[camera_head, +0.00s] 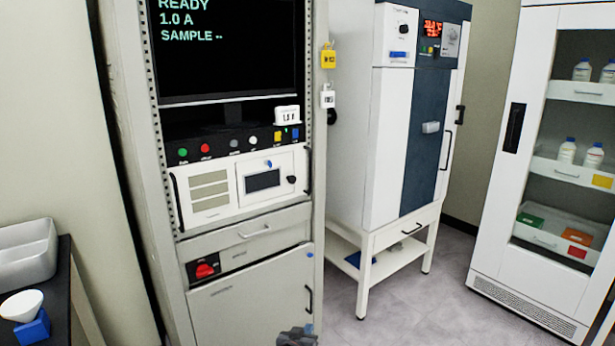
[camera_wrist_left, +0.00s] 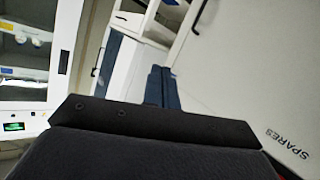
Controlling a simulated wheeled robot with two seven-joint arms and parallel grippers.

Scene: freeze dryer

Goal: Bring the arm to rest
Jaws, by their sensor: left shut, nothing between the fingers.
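My left gripper shows in the left wrist view as two dark blue fingers (camera_wrist_left: 162,88) side by side, shut with nothing between them. In the head view, only a dark grey part of my left gripper (camera_head: 297,337) shows at the bottom edge, in front of the lower part of the instrument rack (camera_head: 250,300); its fingertips cannot be made out there. The wrist view shows a pale panel marked SPARES (camera_wrist_left: 290,143) to the right of the fingers. My right gripper is in neither view.
A white and dark blue freeze dryer (camera_head: 390,130) stands on a white stand (camera_head: 395,240). A glass-fronted cabinet (camera_head: 520,190) with bottles is at the right. A white funnel (camera_head: 22,304) over a blue block (camera_head: 33,328) is at the lower left. Grey floor (camera_head: 430,300) is clear between rack and cabinet.

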